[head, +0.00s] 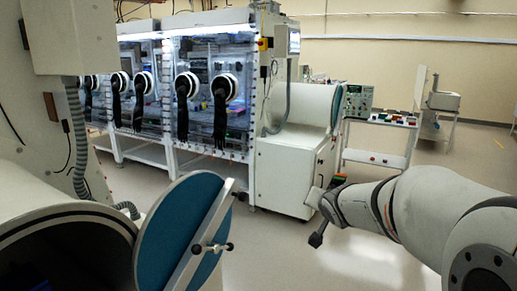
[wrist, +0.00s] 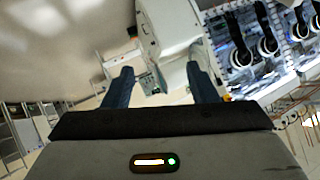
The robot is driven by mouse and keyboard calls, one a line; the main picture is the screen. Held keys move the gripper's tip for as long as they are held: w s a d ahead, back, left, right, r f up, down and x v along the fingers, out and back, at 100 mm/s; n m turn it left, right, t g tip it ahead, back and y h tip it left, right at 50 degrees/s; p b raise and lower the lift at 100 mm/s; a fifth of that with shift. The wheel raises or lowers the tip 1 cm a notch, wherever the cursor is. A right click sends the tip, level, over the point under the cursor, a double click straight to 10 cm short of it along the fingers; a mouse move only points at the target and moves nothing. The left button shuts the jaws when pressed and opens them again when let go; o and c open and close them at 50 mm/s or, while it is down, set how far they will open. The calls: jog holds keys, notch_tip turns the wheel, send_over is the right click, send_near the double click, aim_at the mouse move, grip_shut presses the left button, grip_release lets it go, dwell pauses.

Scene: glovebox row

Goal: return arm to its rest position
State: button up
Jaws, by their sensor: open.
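My arm reaches in from the right edge of the head view, and my gripper (head: 317,216) is at its left end, over open floor in front of the white antechamber cabinet. In the wrist view my gripper (wrist: 163,80) shows two dark fingers spread wide apart with nothing between them. The cabinet (wrist: 172,32) shows beyond the fingertips, apart from them. The fingertips are small and partly unclear in the head view.
A round port door (head: 180,235) with a bar handle stands open at the near left, beside a large cylinder (head: 60,215). Gloveboxes (head: 205,100) line the back left. A cart (head: 375,158) with an instrument (head: 358,100) stands behind my arm. Floor at lower centre is clear.

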jog(key=s+a+f+n+g+b, duration=0.1)
jog(key=s+f+g, duration=0.3)
jog(key=s, duration=1)
jog(key=s+a+f+n+g, duration=0.1)
jog(key=s+f+n+g, duration=0.3)
jog(key=s, duration=1.1)
jog(key=shift+f+y+b, duration=0.15)
jog(key=shift+y+b, duration=0.15)
jog(key=shift+b, duration=0.1)
